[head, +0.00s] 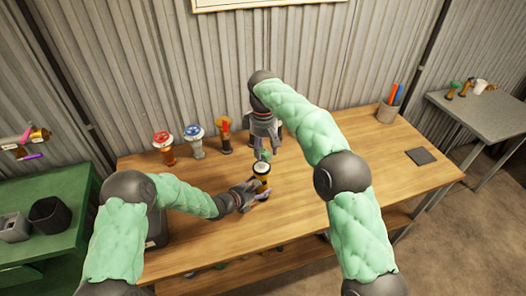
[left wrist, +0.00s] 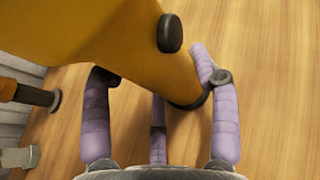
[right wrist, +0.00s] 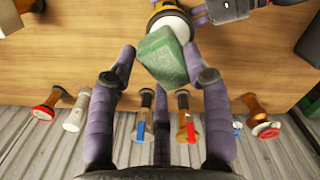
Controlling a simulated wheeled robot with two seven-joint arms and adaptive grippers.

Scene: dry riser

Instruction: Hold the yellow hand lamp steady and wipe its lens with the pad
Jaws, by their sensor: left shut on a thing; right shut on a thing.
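The yellow hand lamp (head: 262,182) stands upright near the middle of the wooden table, its pale round lens (head: 262,168) facing up. My left gripper (head: 246,191) is shut on the lamp's body; the yellow body (left wrist: 120,40) fills the upper left wrist view between the purple fingers. My right gripper (head: 264,147) points down, shut on the green pad (right wrist: 165,56). The pad is at the lens's far edge and covers part of the lens (right wrist: 172,22) in the right wrist view. Whether they touch cannot be told.
Red-topped (head: 164,146) and blue-topped (head: 190,144) fittings stand at the table's back left, beside a brass piece (head: 224,138). A pen cup (head: 387,112) and a dark flat square (head: 420,156) are at the right. The table's right half is mostly clear.

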